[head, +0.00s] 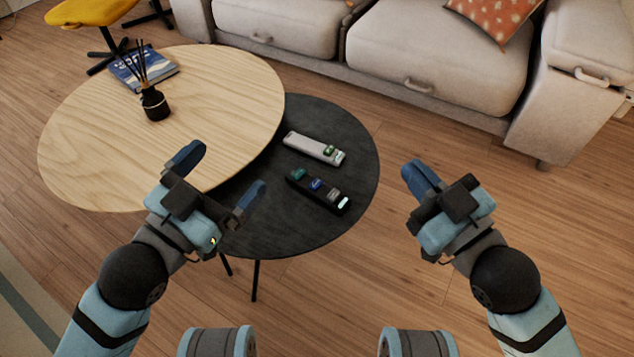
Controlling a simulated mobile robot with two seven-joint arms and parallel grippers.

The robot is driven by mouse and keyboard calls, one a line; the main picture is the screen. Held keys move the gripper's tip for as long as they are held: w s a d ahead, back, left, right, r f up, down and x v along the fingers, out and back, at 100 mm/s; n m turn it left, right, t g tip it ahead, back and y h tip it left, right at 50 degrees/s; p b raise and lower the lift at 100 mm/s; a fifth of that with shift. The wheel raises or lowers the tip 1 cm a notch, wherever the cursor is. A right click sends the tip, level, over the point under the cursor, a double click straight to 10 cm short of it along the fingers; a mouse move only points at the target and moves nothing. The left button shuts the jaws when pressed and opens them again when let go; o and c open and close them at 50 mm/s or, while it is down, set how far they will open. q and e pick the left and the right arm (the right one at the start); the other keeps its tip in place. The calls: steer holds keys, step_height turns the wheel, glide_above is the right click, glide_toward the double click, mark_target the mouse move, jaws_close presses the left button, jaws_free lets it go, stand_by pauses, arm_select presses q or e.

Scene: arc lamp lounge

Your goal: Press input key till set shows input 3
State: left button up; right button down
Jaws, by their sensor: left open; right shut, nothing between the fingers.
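A black remote (325,195) lies on the dark round table (300,235). It has a teal key, a blue key, a grey key and a pale key along its top; any lettering is too small to read. A light grey remote (305,144) with small green keys lies just behind it. My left gripper (219,178) is open and empty, left of the black remote, over the tables' edges. My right gripper (413,174) is shut and empty, to the right of the dark table. No set or screen shows in this view.
A larger pale wooden round table (90,150) overlaps the dark one on the left. It bears a black reed diffuser (154,104) and a blue book (130,72). A beige sofa (430,75) stands behind. Open wooden floor lies to the right.

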arm_select(q)
steer(key=shift+c, duration=0.5)
jaws_close()
stand_by(1.3)
